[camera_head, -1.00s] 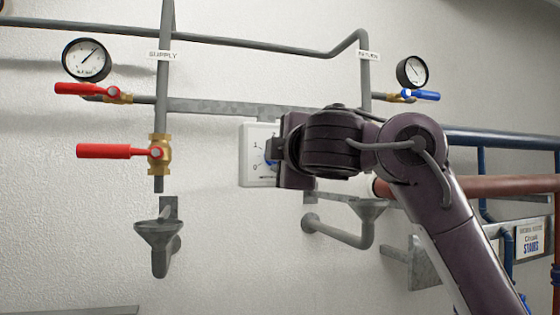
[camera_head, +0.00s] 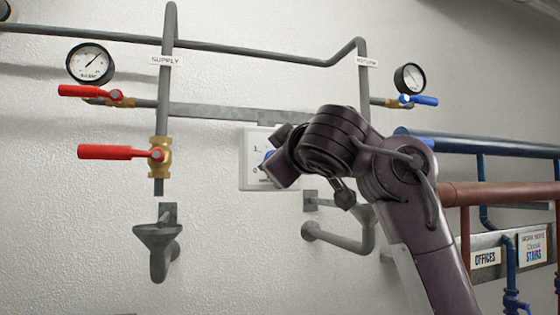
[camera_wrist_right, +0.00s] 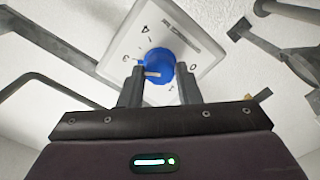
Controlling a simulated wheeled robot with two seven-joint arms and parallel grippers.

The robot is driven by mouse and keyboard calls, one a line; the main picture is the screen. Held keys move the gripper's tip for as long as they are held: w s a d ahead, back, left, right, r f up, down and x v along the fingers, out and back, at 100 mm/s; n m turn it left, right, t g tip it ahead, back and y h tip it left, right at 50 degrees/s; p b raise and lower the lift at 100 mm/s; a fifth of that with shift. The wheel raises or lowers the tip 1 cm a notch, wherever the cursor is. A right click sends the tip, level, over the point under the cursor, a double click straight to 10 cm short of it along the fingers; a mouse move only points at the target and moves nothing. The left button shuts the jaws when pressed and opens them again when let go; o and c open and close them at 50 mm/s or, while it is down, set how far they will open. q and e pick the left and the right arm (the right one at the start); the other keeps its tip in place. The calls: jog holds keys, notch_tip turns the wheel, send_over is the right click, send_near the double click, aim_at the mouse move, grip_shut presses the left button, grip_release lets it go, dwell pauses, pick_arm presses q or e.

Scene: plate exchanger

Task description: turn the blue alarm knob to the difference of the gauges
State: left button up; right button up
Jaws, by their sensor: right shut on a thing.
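The blue alarm knob (camera_wrist_right: 159,66) sits on a white dial plate (camera_wrist_right: 188,28) with numbers around it. In the right wrist view the two fingers of my right gripper (camera_wrist_right: 151,80) are on either side of the knob, shut on it. A white pointer mark shows on the knob between the fingers. In the head view the dial plate (camera_head: 256,178) is mostly hidden by my right arm. The supply gauge (camera_head: 90,64) is at the upper left and the return gauge (camera_head: 409,78) at the upper right; their readings are too small to tell surely. My left gripper is not in view.
Red valve levers (camera_head: 110,152) stick out left of the supply pipe, and a blue lever (camera_head: 424,100) is at the return pipe. A grey drain funnel (camera_head: 157,234) is below. Blue and red pipes (camera_head: 500,190) run along the right.

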jog(key=shift+w+f, duration=0.1)
jog(key=shift+f, duration=0.15)
dwell(0.3)
jog(key=o, duration=1)
jog(key=shift+r, duration=0.1)
jog(key=shift+c, duration=0.2)
jog(key=b+v, duration=0.4)
jog(key=v, duration=0.4)
